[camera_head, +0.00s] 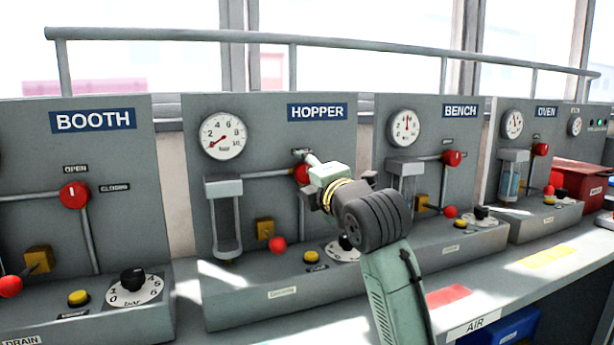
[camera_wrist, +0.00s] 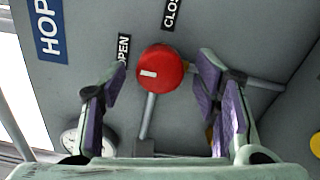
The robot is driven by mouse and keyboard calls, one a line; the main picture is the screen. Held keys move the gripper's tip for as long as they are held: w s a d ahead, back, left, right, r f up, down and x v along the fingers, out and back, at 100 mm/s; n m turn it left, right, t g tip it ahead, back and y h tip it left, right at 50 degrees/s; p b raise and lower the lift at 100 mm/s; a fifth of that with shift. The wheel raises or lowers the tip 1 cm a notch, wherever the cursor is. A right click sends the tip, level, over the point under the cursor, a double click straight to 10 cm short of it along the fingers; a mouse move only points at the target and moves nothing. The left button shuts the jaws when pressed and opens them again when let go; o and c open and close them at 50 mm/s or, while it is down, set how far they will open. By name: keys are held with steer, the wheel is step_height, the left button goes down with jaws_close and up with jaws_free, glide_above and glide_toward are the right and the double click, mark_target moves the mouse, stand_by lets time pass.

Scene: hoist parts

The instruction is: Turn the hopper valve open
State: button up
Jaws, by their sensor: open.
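The hopper valve is a round red knob (camera_wrist: 170,82) on the grey HOPPER panel (camera_head: 262,112). In the wrist view its white mark sits at the left of its face, on the side of the partly hidden OPEN label (camera_wrist: 123,49). The CLOSED label (camera_wrist: 170,14), cut by the frame, is above the knob. My gripper (camera_wrist: 160,80) is open, its purple-padded fingers on either side of the knob with gaps visible. In the head view my gripper (camera_head: 310,163) is at the knob (camera_head: 300,175) and hides much of it.
The HOPPER gauge (camera_head: 222,136) has its needle at the low end. Below are a yellow block (camera_head: 265,228), a red ball knob (camera_head: 277,245) and a yellow button (camera_head: 311,257). The BOOTH panel (camera_head: 90,230) is left, the BENCH panel (camera_head: 432,135) right. A rail runs along the top.

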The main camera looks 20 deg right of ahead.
steer(key=s, duration=1.1)
steer(key=shift+s+d, duration=0.25)
steer(key=shift+s, duration=0.05)
stand_by(0.7)
